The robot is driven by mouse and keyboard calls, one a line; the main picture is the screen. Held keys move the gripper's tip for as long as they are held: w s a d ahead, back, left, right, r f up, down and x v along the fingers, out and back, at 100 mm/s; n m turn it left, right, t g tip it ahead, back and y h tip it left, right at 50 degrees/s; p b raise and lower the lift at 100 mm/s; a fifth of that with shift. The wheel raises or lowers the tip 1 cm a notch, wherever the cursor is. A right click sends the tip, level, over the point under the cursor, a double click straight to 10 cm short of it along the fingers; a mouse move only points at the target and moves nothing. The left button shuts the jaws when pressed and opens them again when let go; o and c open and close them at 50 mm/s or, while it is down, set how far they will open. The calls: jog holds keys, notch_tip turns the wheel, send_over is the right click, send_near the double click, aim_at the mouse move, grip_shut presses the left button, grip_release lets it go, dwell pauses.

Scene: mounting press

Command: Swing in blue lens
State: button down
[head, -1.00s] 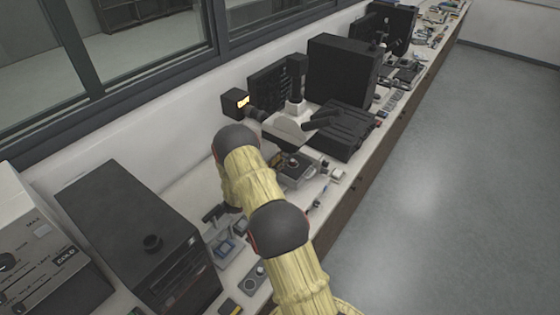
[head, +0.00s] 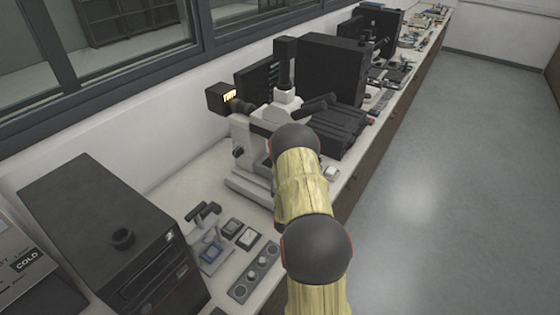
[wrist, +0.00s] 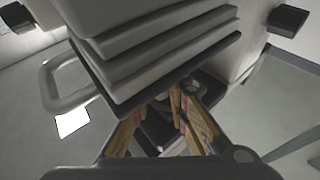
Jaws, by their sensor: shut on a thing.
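A white microscope (head: 243,140) with a black camera on top stands at the bench's back, left of my arm. Its pale layered head (wrist: 150,45) fills the top of the wrist view. My gripper (wrist: 160,108) has yellow fingers reaching in under this head and is shut on a small part there. That part is dark and mostly hidden, so I cannot tell which lens it is. No blue lens ring shows clearly. In the head view my arm covers the gripper and the microscope's right front.
A black box (head: 105,235) with a knob stands at the left. Small trays and a knob panel (head: 254,272) lie on the bench in front of the microscope. Black cases (head: 330,75) stand behind it. The floor at right is clear.

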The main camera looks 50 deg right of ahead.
jog(key=shift+d+r+n+t+y, duration=0.2)
jog(key=shift+n+t+y, duration=0.1)
jog(key=shift+t, duration=0.2)
jog(key=c, duration=2)
grip_release()
jog(key=shift+f, duration=0.1)
jog(key=v, duration=1.2)
